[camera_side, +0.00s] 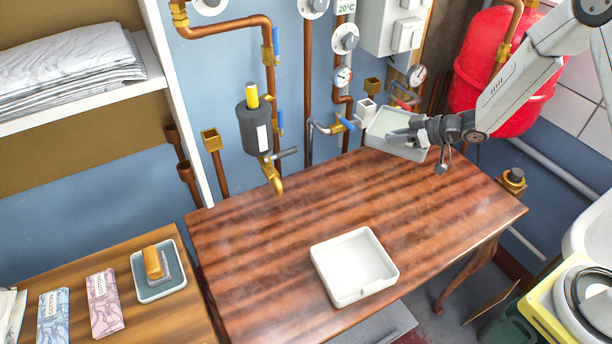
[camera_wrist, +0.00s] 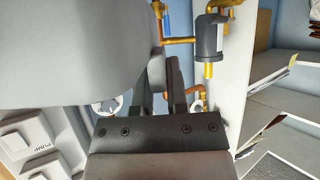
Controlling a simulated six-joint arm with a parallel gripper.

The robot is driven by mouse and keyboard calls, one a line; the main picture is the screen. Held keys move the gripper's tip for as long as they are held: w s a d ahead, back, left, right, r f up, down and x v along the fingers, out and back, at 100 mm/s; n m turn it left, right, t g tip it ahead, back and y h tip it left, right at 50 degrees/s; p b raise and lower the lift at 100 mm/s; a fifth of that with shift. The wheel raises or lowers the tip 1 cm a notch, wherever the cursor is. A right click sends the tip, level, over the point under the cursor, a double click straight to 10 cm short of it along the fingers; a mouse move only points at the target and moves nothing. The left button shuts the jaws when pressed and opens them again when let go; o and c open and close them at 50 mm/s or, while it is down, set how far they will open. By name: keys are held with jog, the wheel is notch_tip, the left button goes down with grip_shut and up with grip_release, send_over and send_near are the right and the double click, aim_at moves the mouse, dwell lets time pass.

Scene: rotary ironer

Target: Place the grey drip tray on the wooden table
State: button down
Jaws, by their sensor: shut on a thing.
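My gripper (camera_side: 402,135) is shut on the rim of the grey drip tray (camera_side: 384,124), at the back right of the wooden table (camera_side: 450,205) in the side view. The tray looks pale grey and tilted, its open face partly toward the side camera. I cannot tell whether its lower edge touches the table. In the wrist view the tray (camera_wrist: 80,50) is a large grey shape filling the upper left, and my gripper's fingers (camera_wrist: 160,90) reach up to it.
A white square tray (camera_side: 353,268) sits at the table's front middle. Copper pipes (camera_side: 270,60), a grey canister with a brass tap (camera_side: 254,130) and a red tank (camera_side: 485,75) line the back wall. The table's middle and left are clear.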

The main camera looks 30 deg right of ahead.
jog(key=shift+s+a+r+m+t+h, duration=1.1)
jog(key=shift+a+r+m+h, duration=1.2)
jog(key=shift+r+m+h, duration=0.95)
jog(key=s+a+f+n+g+y, duration=0.1)
jog(key=s+a+f+n+y, duration=0.2)
jog(key=a, duration=0.7)
jog(key=s+a+f+n+g+y, duration=0.1)
jog(key=a+f+n+y, duration=0.25)
jog(key=a, duration=0.65)
jog(key=s+a+f+n+g+y, duration=0.2)
jog(key=s+a+f+n+g, duration=0.1)
jog(key=s+a, duration=0.3)
jog(key=s+a+f+n+g+y, duration=0.2)
jog(key=s+a, duration=0.5)
jog(key=a, duration=0.4)
notch_tip(320, 180, down, 2)
jog(key=shift+s+f+n+g+y, duration=0.15)
jog(key=shift+f+n+g+y, duration=0.2)
jog(key=shift+n, duration=0.55)
jog(key=shift+a, duration=0.1)
jog(key=shift+f, duration=2.1)
